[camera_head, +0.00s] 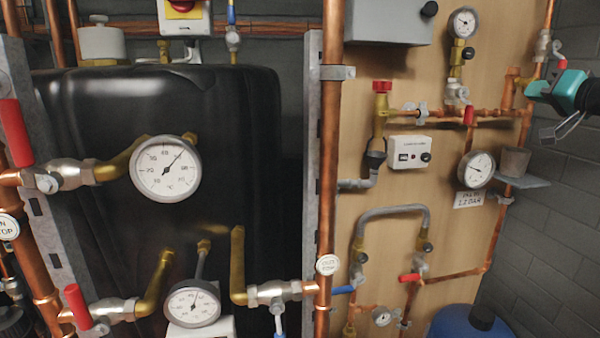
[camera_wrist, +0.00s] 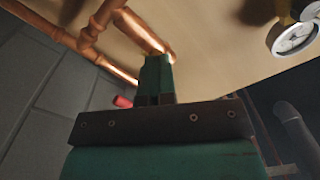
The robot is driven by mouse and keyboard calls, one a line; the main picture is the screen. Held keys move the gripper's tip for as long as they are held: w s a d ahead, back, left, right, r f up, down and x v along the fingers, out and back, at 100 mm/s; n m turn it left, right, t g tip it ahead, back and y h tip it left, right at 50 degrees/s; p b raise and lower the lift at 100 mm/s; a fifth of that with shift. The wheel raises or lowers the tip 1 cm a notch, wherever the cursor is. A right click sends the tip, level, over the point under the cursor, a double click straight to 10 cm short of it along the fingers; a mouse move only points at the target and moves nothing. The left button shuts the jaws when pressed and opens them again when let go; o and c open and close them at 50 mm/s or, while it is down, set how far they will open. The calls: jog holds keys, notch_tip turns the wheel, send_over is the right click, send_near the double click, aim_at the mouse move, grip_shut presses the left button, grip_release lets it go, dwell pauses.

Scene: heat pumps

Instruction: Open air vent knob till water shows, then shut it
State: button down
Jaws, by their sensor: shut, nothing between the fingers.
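My gripper (camera_head: 538,88) is at the right edge of the head view, its teal fingers shut and empty, pointing left towards the pipework. In the wrist view its closed fingers (camera_wrist: 156,66) are in front of a copper pipe (camera_wrist: 143,30); I cannot tell whether they touch it. I cannot tell for sure which part is the air vent knob. A black knob (camera_head: 468,53) sits on brass below the upper gauge (camera_head: 464,22), left of my gripper. No water shows.
A wooden board carries a red-capped brass valve (camera_head: 382,87), a white control box (camera_head: 409,152) and a lower gauge (camera_head: 477,169). A grey cup (camera_head: 515,161) stands on a small shelf below my gripper. A black tank (camera_head: 100,110) stands left.

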jog(key=shift+w+d+f+h, duration=0.1)
jog(key=shift+w+d+h, duration=0.05)
jog(key=shift+d+h, duration=0.45)
jog(key=shift+y, duration=0.3)
jog(key=s+b, duration=0.1)
jog(key=s+f+b, duration=0.1)
jog(key=s+b, duration=0.1)
jog(key=s+d+b, duration=0.1)
jog(key=s, duration=0.1)
jog(key=shift+f+b, duration=0.25)
jog(key=shift+b, duration=0.05)
jog(key=shift+a, duration=0.1)
dwell(2.4)
